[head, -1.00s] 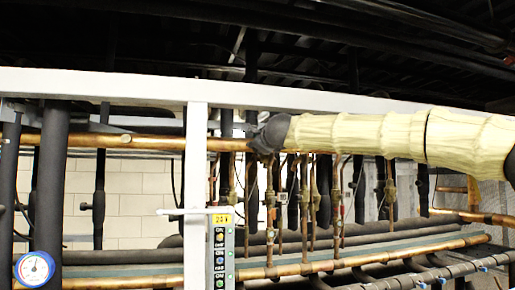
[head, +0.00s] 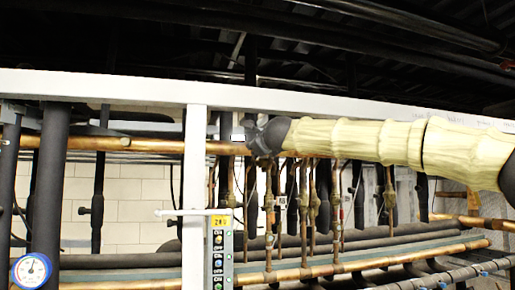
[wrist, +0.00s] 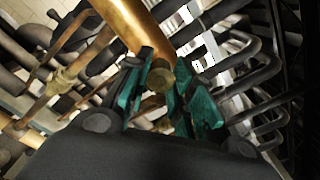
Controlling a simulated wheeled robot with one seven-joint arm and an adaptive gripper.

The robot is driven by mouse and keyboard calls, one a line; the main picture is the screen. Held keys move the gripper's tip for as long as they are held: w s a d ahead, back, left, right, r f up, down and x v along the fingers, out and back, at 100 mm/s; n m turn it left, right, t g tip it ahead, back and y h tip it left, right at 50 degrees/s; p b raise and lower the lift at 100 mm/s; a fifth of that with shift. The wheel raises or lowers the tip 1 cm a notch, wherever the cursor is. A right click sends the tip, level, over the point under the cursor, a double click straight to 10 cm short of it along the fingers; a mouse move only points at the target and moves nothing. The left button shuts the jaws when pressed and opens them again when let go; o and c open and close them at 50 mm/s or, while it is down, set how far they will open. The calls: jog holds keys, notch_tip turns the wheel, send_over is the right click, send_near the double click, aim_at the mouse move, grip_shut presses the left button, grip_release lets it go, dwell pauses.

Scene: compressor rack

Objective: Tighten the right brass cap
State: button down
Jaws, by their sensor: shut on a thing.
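The right brass cap (wrist: 158,78) is a small round brass piece in the wrist view, just below the end of a thick copper pipe (wrist: 120,22). My gripper (wrist: 157,88) has its teal finger pads on both sides of the cap and is shut on it. In the head view my gripper (head: 259,135) is at the long horizontal copper pipe (head: 165,145), and its dark body hides the cap there. A small round cap-like fitting (head: 125,142) shows on the same pipe farther left.
A white frame beam (head: 130,85) runs above the pipe, with a white post (head: 196,160) left of my gripper. A control panel (head: 219,255) and a round gauge (head: 32,270) are in front. Several thin vertical copper pipes (head: 268,215) stand below my arm.

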jog(key=c, duration=1.2)
grip_release()
jog(key=shift+s, duration=0.15)
jog(key=v, duration=1.1)
jog(key=shift+s+d, duration=0.15)
jog(key=shift+s, duration=0.2)
